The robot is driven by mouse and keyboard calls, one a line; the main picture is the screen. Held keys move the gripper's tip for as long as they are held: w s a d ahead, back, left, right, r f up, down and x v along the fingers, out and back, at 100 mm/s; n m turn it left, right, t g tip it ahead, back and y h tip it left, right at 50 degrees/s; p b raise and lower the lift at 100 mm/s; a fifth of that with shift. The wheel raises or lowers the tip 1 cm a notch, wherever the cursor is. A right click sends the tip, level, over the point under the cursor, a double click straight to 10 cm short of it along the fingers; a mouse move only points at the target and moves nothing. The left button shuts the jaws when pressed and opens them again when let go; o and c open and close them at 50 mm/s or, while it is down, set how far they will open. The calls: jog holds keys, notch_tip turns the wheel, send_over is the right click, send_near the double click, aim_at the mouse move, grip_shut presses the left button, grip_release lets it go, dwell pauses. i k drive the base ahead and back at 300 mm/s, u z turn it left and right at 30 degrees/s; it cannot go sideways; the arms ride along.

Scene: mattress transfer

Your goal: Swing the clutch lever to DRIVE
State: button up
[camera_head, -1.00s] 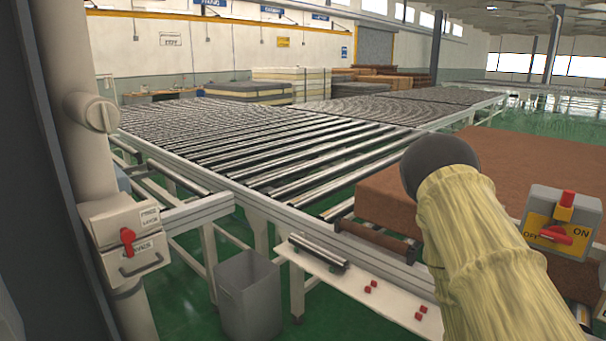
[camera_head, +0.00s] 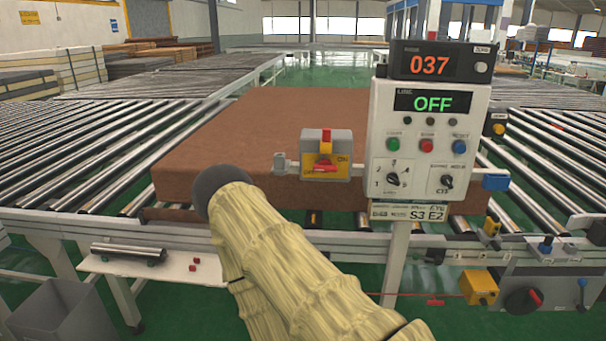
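I cannot tell which control is the clutch lever, and no DRIVE marking is legible. Lower down, a grey box (camera_head: 555,273) carries a red-and-black rotary handle (camera_head: 523,300) and a blue-tipped lever (camera_head: 582,290). My arm, in a pale yellow sleeve with a dark round joint, crosses the lower middle, left of these controls. My gripper does not show.
A control panel (camera_head: 379,160) on a post reads 037 and OFF. A yellow-faced switch box (camera_head: 326,173) is at its left. A large brown mattress (camera_head: 265,110) lies on the roller conveyor (camera_head: 75,150) behind. A grey bin (camera_head: 65,318) and a small shelf (camera_head: 105,263) are lower left.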

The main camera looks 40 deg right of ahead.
aim_at(582, 282)
jog(key=z, duration=3.6)
jog(key=i, duration=1.35)
jog(key=u, duration=0.5)
jog(key=i, duration=0.6)
jog(key=u, duration=0.45)
